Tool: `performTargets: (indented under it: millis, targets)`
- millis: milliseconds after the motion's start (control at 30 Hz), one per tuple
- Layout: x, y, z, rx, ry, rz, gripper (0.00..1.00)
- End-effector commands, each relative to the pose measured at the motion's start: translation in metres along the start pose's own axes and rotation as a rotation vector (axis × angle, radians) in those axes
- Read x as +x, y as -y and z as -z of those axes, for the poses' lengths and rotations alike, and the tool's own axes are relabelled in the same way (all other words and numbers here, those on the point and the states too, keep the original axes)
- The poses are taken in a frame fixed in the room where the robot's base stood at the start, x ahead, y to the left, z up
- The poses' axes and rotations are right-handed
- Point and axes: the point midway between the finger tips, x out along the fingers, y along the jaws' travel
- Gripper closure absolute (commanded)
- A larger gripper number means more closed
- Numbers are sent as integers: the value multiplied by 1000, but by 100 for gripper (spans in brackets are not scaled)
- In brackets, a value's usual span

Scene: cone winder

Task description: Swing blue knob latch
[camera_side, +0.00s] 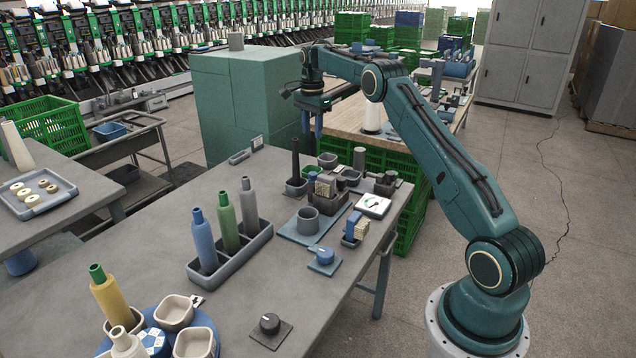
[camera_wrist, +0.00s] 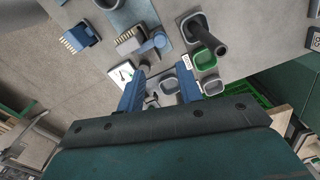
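The blue knob latch (camera_side: 324,255) sits on a small blue plate near the right edge of the grey table in the side view. It has a round top and a short arm pointing left. I cannot make it out for sure in the wrist view. My gripper (camera_side: 313,124) is high above the far end of the table, well beyond the latch and apart from it. Its two blue fingers point down. In the wrist view the fingers of my gripper (camera_wrist: 160,95) are spread with nothing between them, above small cups.
A grey cup (camera_side: 308,219) on a plate and a blue brush block (camera_side: 354,228) stand close to the latch. A dark upright rod (camera_side: 295,160) rises near my gripper. A rack (camera_side: 232,263) with several bottles stands left of the latch. A black knob (camera_side: 269,323) is at the front.

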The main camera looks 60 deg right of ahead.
Motion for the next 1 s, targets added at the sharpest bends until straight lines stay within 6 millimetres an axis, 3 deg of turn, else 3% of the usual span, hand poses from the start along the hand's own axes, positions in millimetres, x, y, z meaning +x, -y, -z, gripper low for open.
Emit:
performTargets:
  millis: [467, 1000]
  targets:
    - [13, 0, 1, 4, 1, -3, 65]
    - [87, 0, 1, 3, 1, -4, 65]
